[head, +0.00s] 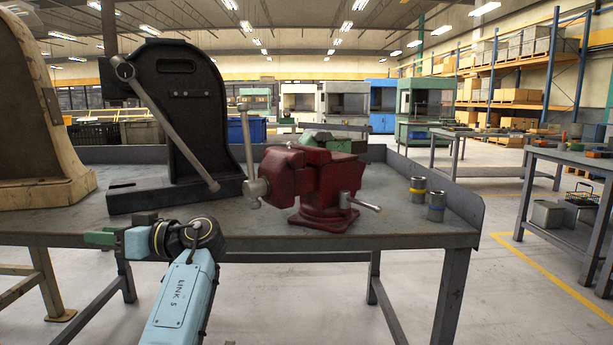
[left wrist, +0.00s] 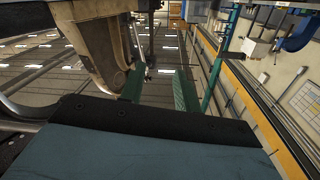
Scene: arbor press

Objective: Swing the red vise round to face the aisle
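The red vise (head: 325,180) stands on its round swivel base near the front edge of the grey workbench (head: 415,228). Its jaw end and long upright grey handle (head: 249,160) point left, toward the black arbor press. A short grey lever (head: 363,203) sticks out to the right, low on the vise. My left gripper (head: 112,231) is in front of the bench's front edge, left of the vise and apart from it. In the left wrist view its two green fingers (left wrist: 160,88) are spread, with nothing held between them. My right gripper is not in view.
The black arbor press (head: 180,120) with its slanted lever stands left of the vise. A cream machine frame (head: 35,120) is at far left. Two small metal cylinders (head: 418,190) stand right of the vise. A green object (head: 335,141) is behind it. The aisle floor (head: 530,275) lies right.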

